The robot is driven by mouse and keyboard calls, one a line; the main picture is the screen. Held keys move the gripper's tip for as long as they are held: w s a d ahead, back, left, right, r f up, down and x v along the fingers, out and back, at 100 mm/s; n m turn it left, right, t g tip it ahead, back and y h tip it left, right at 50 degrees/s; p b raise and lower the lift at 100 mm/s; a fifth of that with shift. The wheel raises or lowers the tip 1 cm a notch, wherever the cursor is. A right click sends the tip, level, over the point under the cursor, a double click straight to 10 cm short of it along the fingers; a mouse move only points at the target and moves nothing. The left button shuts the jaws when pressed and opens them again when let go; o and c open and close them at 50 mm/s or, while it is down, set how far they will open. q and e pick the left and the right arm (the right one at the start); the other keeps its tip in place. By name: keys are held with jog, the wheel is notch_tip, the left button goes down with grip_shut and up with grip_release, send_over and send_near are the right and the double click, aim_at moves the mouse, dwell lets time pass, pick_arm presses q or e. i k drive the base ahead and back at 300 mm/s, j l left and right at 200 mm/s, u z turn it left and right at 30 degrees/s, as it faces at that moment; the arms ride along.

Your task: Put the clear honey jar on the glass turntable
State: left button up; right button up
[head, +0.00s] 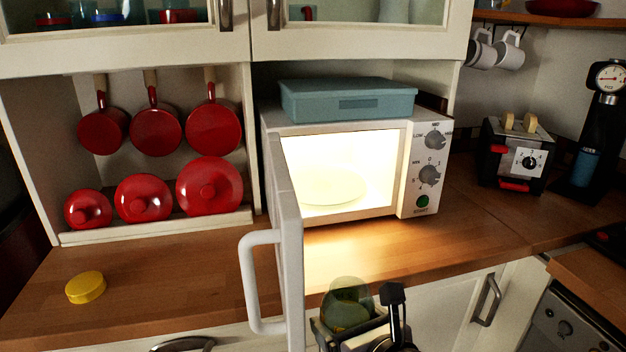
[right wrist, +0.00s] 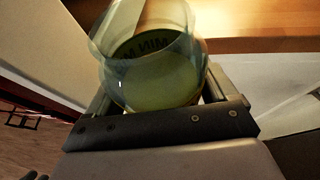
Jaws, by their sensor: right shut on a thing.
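The clear honey jar (head: 347,300) has see-through walls and greenish-yellow contents. My right gripper (head: 358,320) is shut on it, in front of the counter edge and below the microwave opening. In the right wrist view the jar (right wrist: 150,62) sits between the two fingers of the right gripper (right wrist: 162,95), its rim uncovered and dark lettering showing on it. The glass turntable (head: 333,189) lies inside the lit microwave (head: 427,155) and looks empty; the glow washes out its edges. My left gripper is not in view.
The microwave door (head: 285,235) stands open toward me, just left of the jar, with a white handle (head: 252,285). A yellow lid (head: 86,287) lies on the wooden counter at left. A blue box (head: 348,99) rests on the microwave. A toaster (head: 517,155) stands at right.

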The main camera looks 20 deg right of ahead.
aim_at(322, 182)
jog(key=i+l+u, duration=0.1)
jog(key=l+u, duration=0.2)
jog(key=l, duration=0.15)
jog(key=l+u, duration=0.3)
jog(key=l, duration=0.15)
jog(key=i+l, duration=0.15)
jog(key=i, duration=0.45)
jog(key=j+u, duration=0.05)
